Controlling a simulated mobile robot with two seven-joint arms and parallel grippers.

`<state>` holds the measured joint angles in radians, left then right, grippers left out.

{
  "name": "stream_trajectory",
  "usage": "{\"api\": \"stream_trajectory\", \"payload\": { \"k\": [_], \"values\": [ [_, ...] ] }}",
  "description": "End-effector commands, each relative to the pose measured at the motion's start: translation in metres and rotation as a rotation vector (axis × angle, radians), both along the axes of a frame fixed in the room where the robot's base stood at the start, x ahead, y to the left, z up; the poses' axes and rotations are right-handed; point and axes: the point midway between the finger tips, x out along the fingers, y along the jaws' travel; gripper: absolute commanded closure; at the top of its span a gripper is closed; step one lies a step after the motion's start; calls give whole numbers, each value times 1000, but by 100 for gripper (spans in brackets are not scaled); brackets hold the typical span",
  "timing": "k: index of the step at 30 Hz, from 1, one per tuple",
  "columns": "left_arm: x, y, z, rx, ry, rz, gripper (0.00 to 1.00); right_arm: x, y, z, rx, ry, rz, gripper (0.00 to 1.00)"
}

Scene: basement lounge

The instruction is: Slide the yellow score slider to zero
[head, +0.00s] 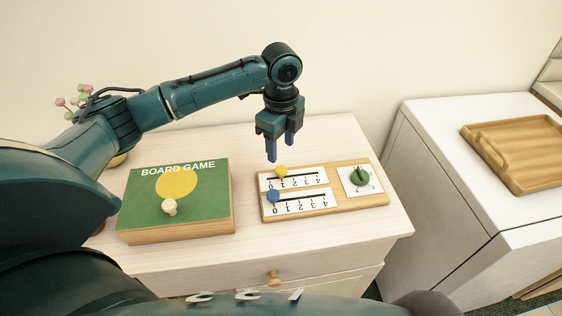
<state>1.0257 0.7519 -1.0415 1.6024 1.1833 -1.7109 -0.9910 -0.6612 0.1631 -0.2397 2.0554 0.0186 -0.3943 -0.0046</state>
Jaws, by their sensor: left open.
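The yellow score slider (281,171) is a round knob on the upper white scale of a wooden score board (350,202). It stands near the scale's left end, where the 0 is, and looks close to the 1 mark; its exact reading is hard to tell. A blue slider (273,196) sits at the left end of the lower scale, by its 0. My left gripper (280,150) is open, pointing down, just above and behind the yellow slider. Its fingers look empty and apart from the knob. My right gripper is not in view.
A green board game box (140,203) with a pale knob on top lies left of the score board. A green dial (360,176) is at the board's right end. A wooden tray (515,150) sits on a white cabinet at right. The dresser top (330,135) behind the board is clear.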

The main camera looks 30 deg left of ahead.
Motion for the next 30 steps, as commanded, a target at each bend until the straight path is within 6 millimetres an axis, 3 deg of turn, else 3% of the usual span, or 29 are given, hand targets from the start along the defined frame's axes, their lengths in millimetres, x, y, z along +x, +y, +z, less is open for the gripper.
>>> {"api": "stream_trajectory", "payload": {
  "k": [6, 12, 23, 30],
  "values": [
    [-1, -1, -43, 0, 1, -2, 50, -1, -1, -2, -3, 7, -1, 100],
    [0, 0, -64, 0, -1, -1, 50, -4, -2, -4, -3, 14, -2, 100],
    [0, 0, -68, 0, -2, -1, 50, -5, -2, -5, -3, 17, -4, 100],
    [0, -1, -68, 0, -2, -1, 70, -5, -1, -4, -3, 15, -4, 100]
  ]
}}
